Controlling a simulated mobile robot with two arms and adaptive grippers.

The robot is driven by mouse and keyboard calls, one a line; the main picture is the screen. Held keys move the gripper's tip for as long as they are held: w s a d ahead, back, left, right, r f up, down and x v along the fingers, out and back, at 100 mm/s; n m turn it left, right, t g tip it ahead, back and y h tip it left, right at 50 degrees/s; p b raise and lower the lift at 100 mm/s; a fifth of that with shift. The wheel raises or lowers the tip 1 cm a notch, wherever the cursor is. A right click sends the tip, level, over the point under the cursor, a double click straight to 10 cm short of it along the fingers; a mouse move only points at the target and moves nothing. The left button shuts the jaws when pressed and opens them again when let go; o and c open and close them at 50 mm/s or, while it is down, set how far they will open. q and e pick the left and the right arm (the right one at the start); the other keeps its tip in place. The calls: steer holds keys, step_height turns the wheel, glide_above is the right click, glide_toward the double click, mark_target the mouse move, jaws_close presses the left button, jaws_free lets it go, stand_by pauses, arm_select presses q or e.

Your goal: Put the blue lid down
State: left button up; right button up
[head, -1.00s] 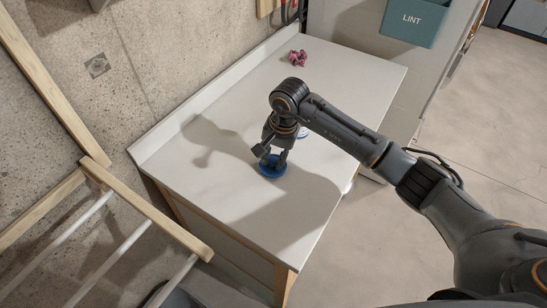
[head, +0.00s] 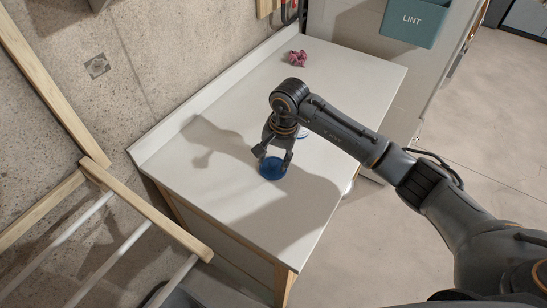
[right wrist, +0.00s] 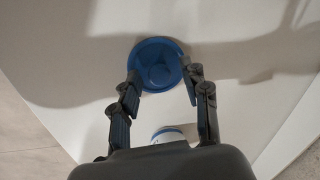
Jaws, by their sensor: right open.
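The round blue lid (head: 271,172) lies on the white tabletop (head: 230,205) in the head view, toward the near part of the table. It also shows in the right wrist view (right wrist: 155,62), with a raised middle. My right gripper (head: 274,163) points down over the lid. Its fingers are spread, one on each side of the lid; in the right wrist view the open fingertips (right wrist: 162,74) are at the lid's edges. I cannot tell whether they touch it. My left gripper is not in view.
A white, blue-rimmed object (right wrist: 168,134) stands close to the lid, partly hidden behind my arm in the head view. A pink crumpled cloth (head: 297,57) lies at the far end. A wooden rack (head: 150,212) stands left of the table. The table's left front is clear.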

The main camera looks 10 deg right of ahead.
steer(key=shift+r, duration=0.75)
arm_select(q)
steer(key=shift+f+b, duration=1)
steer(key=shift+b, duration=0.4)
arm_select(e)
step_height(320, 180, up, 11)
steer(key=s+d, duration=0.1)
steer(key=shift+d, duration=0.3)
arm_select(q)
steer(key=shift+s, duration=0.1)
arm_select(e)
steer(key=shift+s+f, duration=0.1)
steer(key=shift+s, duration=0.05)
